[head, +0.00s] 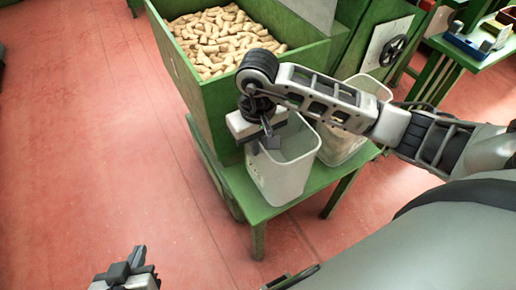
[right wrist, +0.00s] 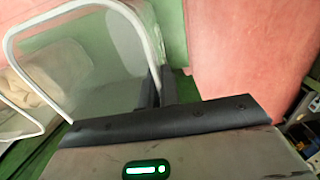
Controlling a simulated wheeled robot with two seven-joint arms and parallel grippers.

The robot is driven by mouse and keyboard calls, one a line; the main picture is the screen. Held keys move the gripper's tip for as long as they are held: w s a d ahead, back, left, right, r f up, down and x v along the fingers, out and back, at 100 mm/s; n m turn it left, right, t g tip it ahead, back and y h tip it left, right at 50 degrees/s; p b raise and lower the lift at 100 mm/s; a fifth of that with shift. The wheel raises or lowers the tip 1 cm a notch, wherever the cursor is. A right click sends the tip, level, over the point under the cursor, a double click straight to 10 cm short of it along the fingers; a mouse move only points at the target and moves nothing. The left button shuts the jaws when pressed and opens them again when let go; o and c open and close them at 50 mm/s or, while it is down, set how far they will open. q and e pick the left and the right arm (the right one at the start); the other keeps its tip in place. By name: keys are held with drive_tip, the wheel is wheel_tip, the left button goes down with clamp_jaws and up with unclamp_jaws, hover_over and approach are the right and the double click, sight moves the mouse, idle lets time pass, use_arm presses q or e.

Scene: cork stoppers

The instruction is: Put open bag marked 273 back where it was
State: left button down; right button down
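A pale grey, open-topped bag with stiff-looking sides (head: 284,178) is at the front of a low green table (head: 233,183). A small mark shows on its side, too small to read as 273. My right gripper (head: 266,138) is at its left rim; the right wrist view shows the white rim (right wrist: 83,6) running down to the two close fingers (right wrist: 161,88), which appear shut on it. I cannot tell if the bag's base touches the table. My left gripper (head: 135,266) is low in the head view, away from everything; its finger gap is unclear.
A second pale open bag (head: 342,146) stands just behind to the right, partly hidden by my right arm. A green crate (head: 205,108) full of cork stoppers (head: 222,40) is behind left. Another green table (head: 457,58) holds small items. The red floor is clear at left.

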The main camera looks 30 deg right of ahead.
drive_tip(key=shift+w+f, duration=0.2)
drive_tip(key=shift+f, duration=1)
drive_tip(key=c, duration=1.6)
unclamp_jaws()
drive_tip(key=shift+b, duration=0.3)
wheel_tip(320, 180, up, 12)
drive_tip(key=shift+r, duration=0.2)
